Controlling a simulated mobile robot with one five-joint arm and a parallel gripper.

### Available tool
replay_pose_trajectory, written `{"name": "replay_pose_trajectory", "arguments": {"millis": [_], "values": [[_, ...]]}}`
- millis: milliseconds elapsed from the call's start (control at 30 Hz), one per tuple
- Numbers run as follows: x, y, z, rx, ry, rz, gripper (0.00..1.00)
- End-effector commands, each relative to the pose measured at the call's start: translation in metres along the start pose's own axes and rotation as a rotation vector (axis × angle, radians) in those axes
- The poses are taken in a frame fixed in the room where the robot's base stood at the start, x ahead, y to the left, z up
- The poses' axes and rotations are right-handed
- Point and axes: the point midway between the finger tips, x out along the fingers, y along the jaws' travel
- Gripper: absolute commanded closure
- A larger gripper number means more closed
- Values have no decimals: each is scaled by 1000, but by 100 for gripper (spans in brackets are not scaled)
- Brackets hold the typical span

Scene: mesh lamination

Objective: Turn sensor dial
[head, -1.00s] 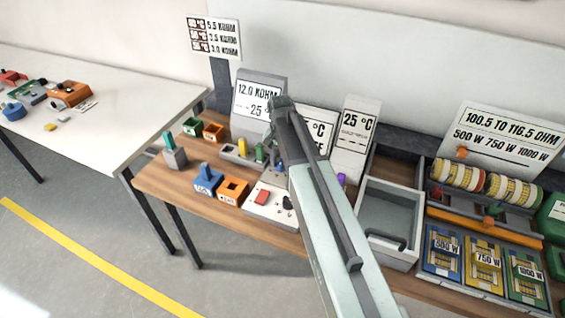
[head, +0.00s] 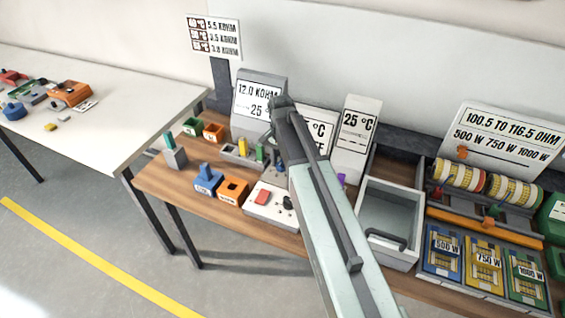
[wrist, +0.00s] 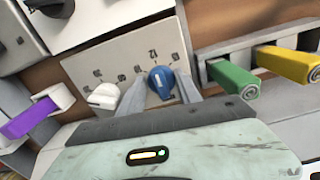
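The blue sensor dial (wrist: 161,82) sits on a light panel (wrist: 118,60) with a printed scale around it, in the wrist view. One scale mark reads 12. A white pointer-shaped knob (wrist: 104,97) is on the same panel to the left. My gripper (wrist: 161,88) has one finger on each side of the blue dial, with what looks like a narrow gap on both sides. In the head view my arm reaches to the bench and my gripper (head: 275,140) is partly hidden by the arm.
Green (wrist: 233,78) and yellow (wrist: 287,64) blocks stick out right of the panel, and a purple one (wrist: 32,118) is at left. In the head view, a 12.0 KOHM display (head: 258,100) stands behind and a grey open drawer (head: 388,222) is right of my arm.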

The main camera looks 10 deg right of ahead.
Motion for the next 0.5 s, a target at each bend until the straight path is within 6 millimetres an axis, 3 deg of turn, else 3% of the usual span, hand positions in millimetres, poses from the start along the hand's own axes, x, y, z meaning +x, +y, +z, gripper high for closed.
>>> {"name": "replay_pose_trajectory", "arguments": {"millis": [67,367,500], "values": [[1,1,0,1,0,2,41],[0,0,0,0,1,-2,41],[-10,0,0,0,1,-2,41]]}}
